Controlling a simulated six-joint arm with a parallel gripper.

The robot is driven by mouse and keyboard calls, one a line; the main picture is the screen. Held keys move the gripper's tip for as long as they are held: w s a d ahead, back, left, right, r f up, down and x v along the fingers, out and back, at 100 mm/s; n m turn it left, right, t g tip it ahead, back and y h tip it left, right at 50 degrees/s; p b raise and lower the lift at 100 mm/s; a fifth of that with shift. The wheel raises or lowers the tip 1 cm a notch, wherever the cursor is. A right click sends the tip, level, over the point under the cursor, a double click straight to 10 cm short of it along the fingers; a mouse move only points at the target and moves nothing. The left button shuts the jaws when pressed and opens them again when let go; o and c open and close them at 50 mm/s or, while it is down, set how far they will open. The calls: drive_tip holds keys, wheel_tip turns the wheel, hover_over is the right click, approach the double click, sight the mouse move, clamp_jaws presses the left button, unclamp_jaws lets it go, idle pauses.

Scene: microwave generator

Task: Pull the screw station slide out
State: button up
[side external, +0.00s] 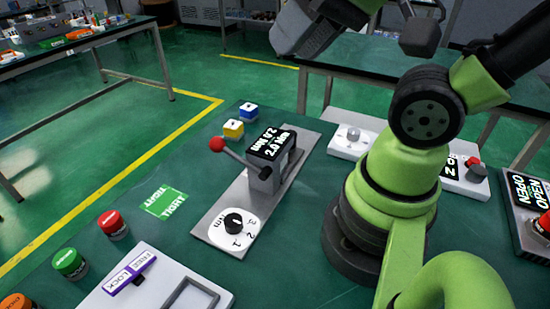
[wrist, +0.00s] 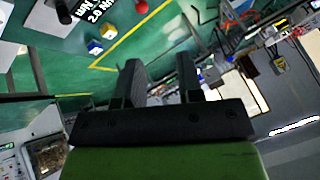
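The screw station (side external: 270,165) is a dark block on a long grey base plate (side external: 208,222). Its top display reads 2.0 Nm. A lever with a red ball (side external: 217,144) sticks out to its left, and a white dial plate (side external: 234,229) with a black knob sits at the plate's near end. I cannot tell which part is the slide. My gripper (wrist: 158,70) is open and empty in the wrist view, its two dark fingers apart. It is well away from the station, whose display (wrist: 92,12) and red ball (wrist: 141,6) show at the top edge there.
A yellow cube (side external: 233,129) and a blue cube (side external: 248,110) stand beyond the station. A green TIGHT card (side external: 165,203), red button (side external: 112,224) and green button (side external: 70,263) lie left. A panel with a purple LOCK/FREE slider (side external: 130,272) is in front. White control panels stand right.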

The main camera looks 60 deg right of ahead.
drive_tip(key=o, duration=0.3)
drive_tip(key=w+d+f+m, duration=0.1)
drive_tip(key=w+d+f+m+g+h, duration=0.1)
drive_tip(key=w+d, duration=0.1)
drive_tip(key=w+d+g, duration=0.1)
drive_tip(key=w, duration=0.1)
drive_tip(key=shift+w+d+f+m+h, duration=0.1)
drive_tip(key=shift+d+f+m+h, duration=0.2)
drive_tip(key=shift+f+m, duration=0.1)
drive_tip(key=shift+o, duration=0.2)
drive_tip(key=w+d+f+m+g, duration=0.1)
drive_tip(key=d+f+m, duration=0.1)
drive_tip(key=d+f, duration=0.2)
drive_tip(key=w+d+f+m+g, duration=0.1)
drive_tip(key=d+f+g, duration=0.1)
drive_tip(key=d+f, duration=0.3)
drive_tip(key=w+d+f+m+g, duration=0.1)
drive_tip(key=d+f+m+g, duration=0.1)
drive_tip(key=d+f, duration=0.2)
wheel_tip(320, 180, down, 2)
drive_tip(key=shift+d+f+m, duration=0.1)
drive_tip(key=shift+d+m, duration=0.05)
drive_tip(key=shift+m, duration=0.15)
wheel_tip(320, 180, down, 10)
drive_tip(key=shift+r, duration=0.1)
